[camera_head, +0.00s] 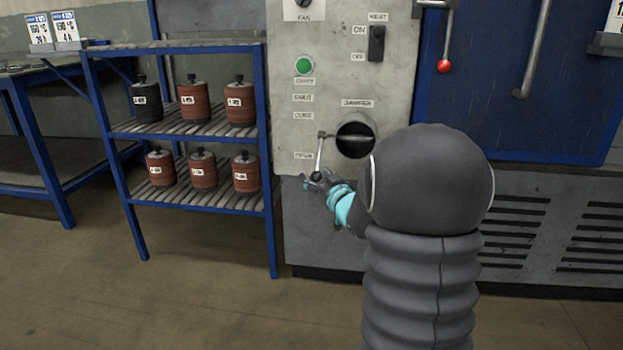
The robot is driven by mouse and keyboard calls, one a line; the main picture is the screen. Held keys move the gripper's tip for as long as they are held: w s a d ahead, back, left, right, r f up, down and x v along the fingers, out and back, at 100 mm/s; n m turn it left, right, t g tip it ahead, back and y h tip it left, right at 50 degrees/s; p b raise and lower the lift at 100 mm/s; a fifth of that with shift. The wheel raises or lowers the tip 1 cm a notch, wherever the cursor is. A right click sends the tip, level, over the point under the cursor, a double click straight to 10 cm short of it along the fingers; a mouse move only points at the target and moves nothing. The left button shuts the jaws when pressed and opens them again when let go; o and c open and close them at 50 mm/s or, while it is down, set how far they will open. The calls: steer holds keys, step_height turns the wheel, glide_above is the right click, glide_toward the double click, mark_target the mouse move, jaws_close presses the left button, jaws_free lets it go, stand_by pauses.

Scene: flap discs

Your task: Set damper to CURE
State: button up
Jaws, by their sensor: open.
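The damper (355,142) is a round dark opening with a flap plate in it, under the DAMPER label on the grey oven panel. Its metal lever (320,153) hangs down from a pivot at the opening's left, ending in a dark knob (316,176). SHUT (303,97), CURE (303,115) and OPEN (303,155) labels run down the panel's left; the lever's lower end is near and below OPEN. My gripper (317,182) is open at the knob. I cannot tell whether its fingers touch it. My arm hides the panel to the right of the gripper.
A green button (304,65) and a black ON/OFF switch (377,43) are higher on the panel. A blue rack (190,130) with several flap disc stacks stands close on the left. A blue oven door (520,90) with a red-knobbed lever (444,66) is right.

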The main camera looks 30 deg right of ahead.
steer(key=shift+w, duration=0.25)
